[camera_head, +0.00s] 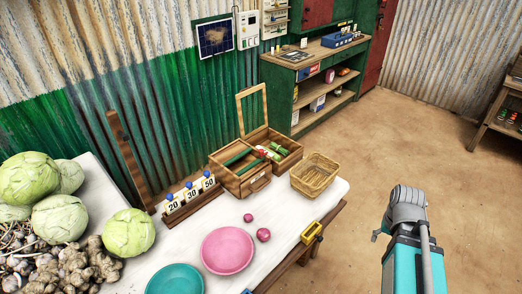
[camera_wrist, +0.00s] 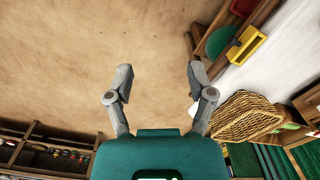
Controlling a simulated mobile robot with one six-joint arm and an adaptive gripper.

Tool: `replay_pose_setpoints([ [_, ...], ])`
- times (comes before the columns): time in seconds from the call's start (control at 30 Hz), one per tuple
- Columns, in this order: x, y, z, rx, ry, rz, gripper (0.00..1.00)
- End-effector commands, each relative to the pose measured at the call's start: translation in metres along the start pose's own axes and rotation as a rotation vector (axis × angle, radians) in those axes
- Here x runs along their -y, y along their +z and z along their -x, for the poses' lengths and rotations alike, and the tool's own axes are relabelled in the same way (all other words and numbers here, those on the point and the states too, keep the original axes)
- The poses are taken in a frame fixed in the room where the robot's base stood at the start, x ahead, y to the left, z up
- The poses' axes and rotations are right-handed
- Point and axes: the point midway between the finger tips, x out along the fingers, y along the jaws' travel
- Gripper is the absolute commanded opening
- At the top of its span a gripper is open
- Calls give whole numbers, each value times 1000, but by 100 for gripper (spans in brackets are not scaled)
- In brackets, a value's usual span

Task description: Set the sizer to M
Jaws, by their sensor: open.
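No letter M or other size mark can be read in either view. A small yellow fitting (camera_head: 311,232) is on the right edge of the white table; it may be the sizer, but I cannot be sure. In the wrist view the yellow fitting (camera_wrist: 246,46) shows at upper right, with a bar-like part and a raised end; its setting cannot be told. My gripper (camera_wrist: 160,75) is open and empty, its fingers apart over bare floor. In the head view it is right of the table, apart from the yellow fitting.
The white table (camera_head: 290,210) holds a wicker basket (camera_head: 315,175), an open wooden box (camera_head: 240,178), number blocks (camera_head: 190,195), a pink plate (camera_head: 227,250), a teal plate (camera_head: 175,280) and cabbages (camera_head: 128,233). A green shelf unit (camera_head: 345,90) stands behind.

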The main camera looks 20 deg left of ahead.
Motion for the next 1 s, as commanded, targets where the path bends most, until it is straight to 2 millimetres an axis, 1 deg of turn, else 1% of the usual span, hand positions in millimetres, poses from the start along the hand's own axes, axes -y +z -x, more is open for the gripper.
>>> replay_pose_setpoints([
  [0.03,5,-10,3,0,0,7,70],
  [0.17,23,-40,11,0,0,31,70],
  [0.27,48,-71,19,0,0,51,70],
  [0.3,60,-85,23,0,0,64,70],
  [0.37,80,-107,29,0,0,84,70],
  [0.4,95,-122,33,0,0,98,70],
  [0.47,119,-144,39,0,0,119,70],
  [0.5,136,-158,43,0,0,134,70],
  [0.57,163,-179,49,0,0,157,70],
  [0.6,181,-192,53,0,0,171,70],
  [0.67,210,-210,59,-1,-1,191,70],
  [0.7,230,-222,63,-1,-1,206,70],
  [0.77,261,-238,69,-1,-1,228,70],
  [0.8,283,-248,72,-1,-1,243,70],
  [0.87,316,-262,78,-1,-1,264,70],
  [0.9,338,-271,82,-1,-1,278,70],
  [0.97,372,-282,88,-1,-1,299,70],
  [1.0,393,-288,91,-1,-1,312,70],
])
